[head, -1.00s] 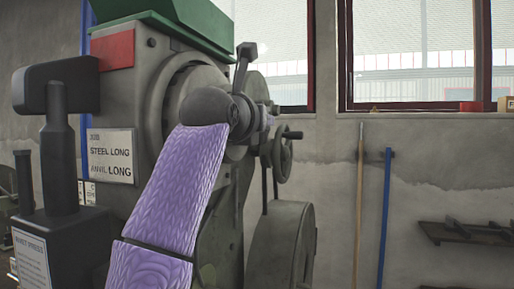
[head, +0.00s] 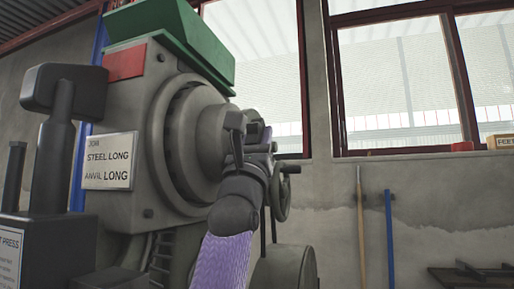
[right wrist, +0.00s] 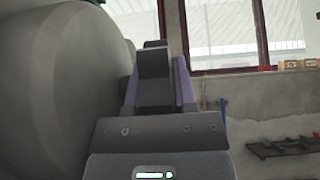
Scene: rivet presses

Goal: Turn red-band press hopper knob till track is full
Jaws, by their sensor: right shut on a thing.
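The press body (head: 125,105) carries a red band (head: 126,64) and a green hopper (head: 185,45) on top. A large round housing (head: 190,135) faces right. My right gripper (head: 262,140) is at the right side of this housing, mostly hidden behind my wrist. In the right wrist view my right gripper (right wrist: 157,85) is shut on a dark, blocky piece (right wrist: 154,75), which seems to be the knob. The housing fills the left of that view. The track and its rivets cannot be made out. My left gripper is not in view.
A handwheel (head: 281,188) and a round drum (head: 290,268) sit just beyond my right wrist. A dark post with a block head (head: 62,95) stands at the left. A wall shelf (head: 470,278) and two leaning poles are at the right.

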